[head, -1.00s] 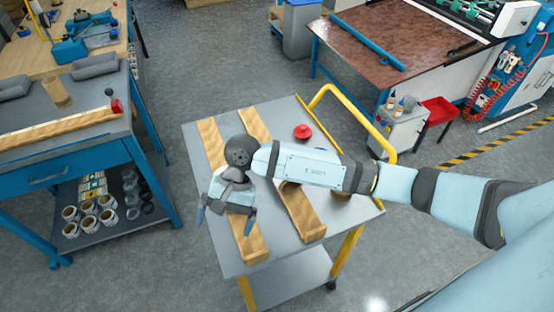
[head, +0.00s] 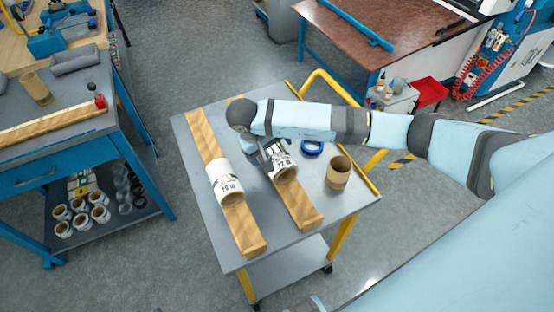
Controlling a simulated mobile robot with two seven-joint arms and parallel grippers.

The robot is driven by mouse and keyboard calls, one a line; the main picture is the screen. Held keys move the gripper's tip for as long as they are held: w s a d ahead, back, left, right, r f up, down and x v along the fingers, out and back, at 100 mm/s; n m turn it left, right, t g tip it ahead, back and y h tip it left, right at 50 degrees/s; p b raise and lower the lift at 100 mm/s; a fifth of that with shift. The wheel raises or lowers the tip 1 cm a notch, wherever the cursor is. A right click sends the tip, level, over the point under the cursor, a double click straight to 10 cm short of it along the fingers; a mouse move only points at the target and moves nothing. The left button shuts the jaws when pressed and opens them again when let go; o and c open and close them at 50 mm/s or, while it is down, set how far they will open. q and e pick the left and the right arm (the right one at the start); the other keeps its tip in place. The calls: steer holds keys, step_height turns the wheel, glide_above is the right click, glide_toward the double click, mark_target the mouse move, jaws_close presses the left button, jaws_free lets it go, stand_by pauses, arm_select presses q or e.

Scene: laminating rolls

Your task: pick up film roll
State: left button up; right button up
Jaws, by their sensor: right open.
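Two white film rolls with brown cores lie on wooden rails on the grey cart top. The left film roll (head: 224,178) rests on the left rail (head: 247,236), clear of the arm. The right film roll (head: 284,168) rests on the right rail (head: 303,210). My right gripper (head: 276,157) is open at the far-left side of the right film roll. Its fingers are small and partly hidden against the roll, so I cannot tell whether they touch it. My left gripper is not in view.
On the cart (head: 200,225), a blue ring (head: 312,148) and an upright brown tube (head: 338,174) stand close to the right of the right roll. A yellow handle (head: 335,85) rises at the cart's far right. A blue workbench (head: 60,170) stands to the left.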

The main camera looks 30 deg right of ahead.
mark_target(272, 154)
steer(key=x, duration=0.4)
steer(key=shift+s+a+f+p, duration=0.15)
steer(key=shift+a+f+p, duration=0.05)
steer(key=shift+a+p, duration=0.1)
steer(key=shift+d+f, duration=0.25)
steer(key=shift+f, duration=0.2)
steer(key=c, duration=1)
